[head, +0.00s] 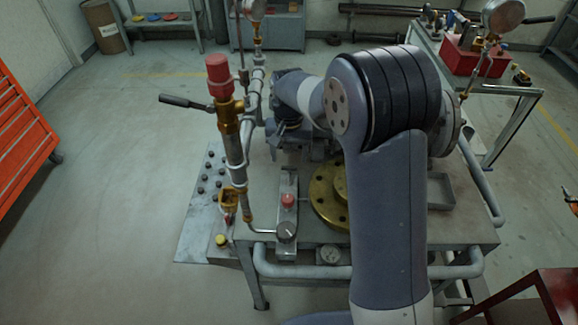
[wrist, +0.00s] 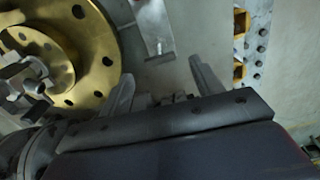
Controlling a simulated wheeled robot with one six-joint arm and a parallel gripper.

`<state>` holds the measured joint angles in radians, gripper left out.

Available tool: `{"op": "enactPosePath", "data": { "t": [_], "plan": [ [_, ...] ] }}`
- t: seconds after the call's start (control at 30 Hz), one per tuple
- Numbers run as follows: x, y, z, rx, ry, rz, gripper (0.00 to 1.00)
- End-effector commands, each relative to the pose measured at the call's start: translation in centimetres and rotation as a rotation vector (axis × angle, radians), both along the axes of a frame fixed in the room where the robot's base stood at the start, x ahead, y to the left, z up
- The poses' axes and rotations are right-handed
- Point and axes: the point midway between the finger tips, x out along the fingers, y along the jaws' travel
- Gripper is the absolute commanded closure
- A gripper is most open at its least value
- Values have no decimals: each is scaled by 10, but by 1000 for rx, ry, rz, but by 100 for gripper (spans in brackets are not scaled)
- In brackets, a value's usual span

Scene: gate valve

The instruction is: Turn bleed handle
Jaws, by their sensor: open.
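A dark lever handle (head: 185,102) sticks out left from the upright pipe, below its red cap. Lower on that pipe is a small brass valve (head: 228,198) with a red part under it. I cannot tell for certain which of these is the bleed handle. My gripper (wrist: 165,88) is open and empty in the wrist view, with its two fingers spread apart. In the head view my wrist is behind the pipe's right side, over the bench, and the fingertips are hard to make out. No handle lies between the fingers.
The round brass flange (head: 325,195) lies on the bench and shows in the wrist view (wrist: 88,30). A bolted plate (head: 195,215) is at the bench's left. Pipe rails run along the front. Floor at left is clear.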

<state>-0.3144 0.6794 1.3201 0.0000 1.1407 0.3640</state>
Motion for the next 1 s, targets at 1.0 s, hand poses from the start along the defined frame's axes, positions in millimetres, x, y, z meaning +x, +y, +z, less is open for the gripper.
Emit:
{"op": "enactPosePath", "data": {
  "t": [1.0],
  "plan": [
    [-1, 0, -13, -2, 6, 0, 38]
  ]
}}
